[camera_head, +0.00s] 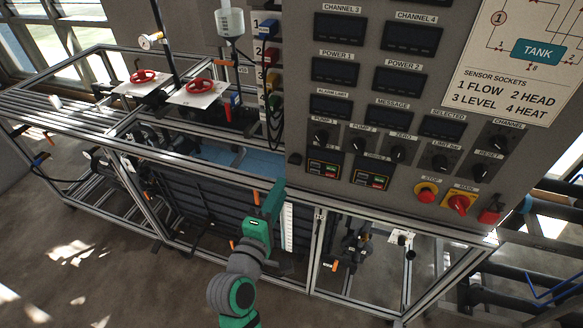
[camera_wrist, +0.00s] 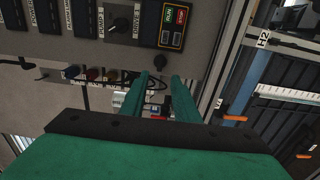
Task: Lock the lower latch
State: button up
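Two small orange latch handles sit on the frame by a dark ribbed panel (camera_head: 190,195). The upper handle (camera_head: 256,198) is just left of my gripper (camera_head: 272,200), and the lower handle (camera_head: 231,245) is lower, left of my wrist. In the wrist view two orange handles show at the right, one (camera_wrist: 235,118) nearer the middle and one (camera_wrist: 304,156) near the edge. I cannot tell whether either is locked. My gripper's two green fingers (camera_wrist: 160,80) are apart with nothing held between them, clear of both handles.
A grey control panel (camera_head: 370,140) with displays, knobs and red buttons overhangs at the right. Aluminium rails (camera_head: 316,250) frame the rig near my arm. Red handwheels (camera_head: 200,86) stand on the rig's top. Open floor (camera_head: 100,250) lies at the front left.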

aim_at(294, 163)
jog(key=x, duration=1)
jog(key=shift+s, duration=0.1)
grip_shut()
